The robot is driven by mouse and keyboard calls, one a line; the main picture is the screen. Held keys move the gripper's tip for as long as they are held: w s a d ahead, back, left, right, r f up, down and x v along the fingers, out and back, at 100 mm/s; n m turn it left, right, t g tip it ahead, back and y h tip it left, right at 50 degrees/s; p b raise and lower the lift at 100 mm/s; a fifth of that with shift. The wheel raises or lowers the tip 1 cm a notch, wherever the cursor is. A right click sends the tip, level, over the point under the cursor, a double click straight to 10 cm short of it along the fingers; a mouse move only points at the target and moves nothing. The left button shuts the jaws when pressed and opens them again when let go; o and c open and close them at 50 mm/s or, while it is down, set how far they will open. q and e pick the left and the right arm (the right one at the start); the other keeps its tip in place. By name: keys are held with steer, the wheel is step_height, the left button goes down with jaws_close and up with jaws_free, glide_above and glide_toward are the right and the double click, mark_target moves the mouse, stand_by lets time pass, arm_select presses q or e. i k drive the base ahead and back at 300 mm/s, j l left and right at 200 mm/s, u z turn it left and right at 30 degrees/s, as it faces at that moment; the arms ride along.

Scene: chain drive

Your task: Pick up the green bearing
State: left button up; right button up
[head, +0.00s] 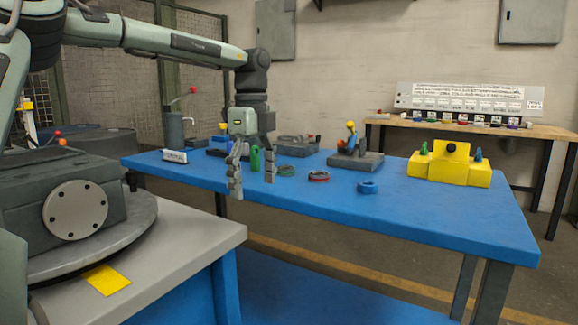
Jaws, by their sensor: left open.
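A small green piece (255,159), which looks like the green bearing, stands on the blue table (430,215) at its left half. My left gripper (253,188) comes down from above in front of it and points at the table. Its two fingers are apart, and the green piece shows in the gap between them. I cannot tell whether the fingers touch it or how far in front of it they are. Nothing shows held in the fingers. My right gripper is out of view.
A yellow block (450,165) with small parts on top sits at the right end. The front right of the table is clear.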

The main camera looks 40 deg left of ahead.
mark_target(283, 171)
steer(key=i+j, duration=1)
steer(key=i, duration=0.2)
